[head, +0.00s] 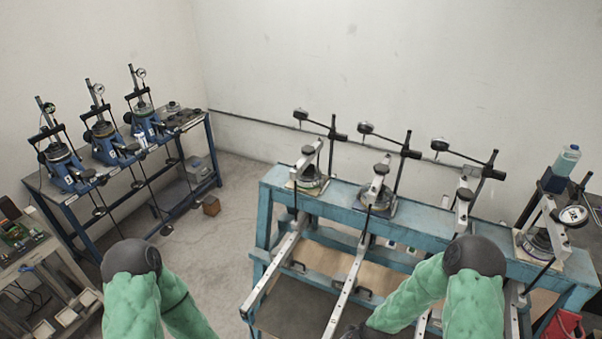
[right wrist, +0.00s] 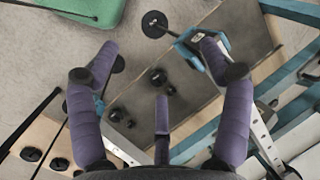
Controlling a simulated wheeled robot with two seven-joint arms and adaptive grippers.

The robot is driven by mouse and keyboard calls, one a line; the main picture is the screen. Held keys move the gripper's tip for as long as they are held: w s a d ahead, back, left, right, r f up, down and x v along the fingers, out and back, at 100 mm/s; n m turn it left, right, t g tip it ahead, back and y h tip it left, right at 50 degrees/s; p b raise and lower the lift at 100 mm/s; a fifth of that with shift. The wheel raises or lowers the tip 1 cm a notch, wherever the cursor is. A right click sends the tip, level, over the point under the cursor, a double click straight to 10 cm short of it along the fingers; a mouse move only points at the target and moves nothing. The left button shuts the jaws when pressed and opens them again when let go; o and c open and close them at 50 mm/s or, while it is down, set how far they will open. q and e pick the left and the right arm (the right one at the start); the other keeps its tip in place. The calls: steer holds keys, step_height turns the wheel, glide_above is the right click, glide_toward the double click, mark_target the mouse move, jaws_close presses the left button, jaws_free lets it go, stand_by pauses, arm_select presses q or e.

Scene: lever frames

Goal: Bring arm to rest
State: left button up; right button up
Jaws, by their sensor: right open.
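My right arm (head: 408,300) has a green sleeve and reaches down and left past the front of the blue lever bench (head: 420,238). Its gripper is largely below the head view's lower edge. In the right wrist view my right gripper (right wrist: 158,58) is open, its purple padded fingers spread with nothing between them. A metal lever beam (right wrist: 262,138) runs behind the right-hand finger; I cannot tell whether they touch. In the head view, long lever beams (head: 348,285) slope forward from the bench. My left arm (head: 132,300) is bent at lower left; its gripper is out of view.
A second blue table (head: 130,172) with several blue dial-gauge devices (head: 63,168) stands at left. A cluttered wooden table (head: 25,255) is at lower left. Dark round weights (right wrist: 157,76) lie below the right gripper. Bare floor (head: 215,240) lies between the benches.

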steer(key=s+a+n, duration=0.1)
steer(key=s+n, duration=0.3)
steer(key=s, duration=0.6)
step_height(320, 180, down, 27)
steer(key=b, duration=2.6)
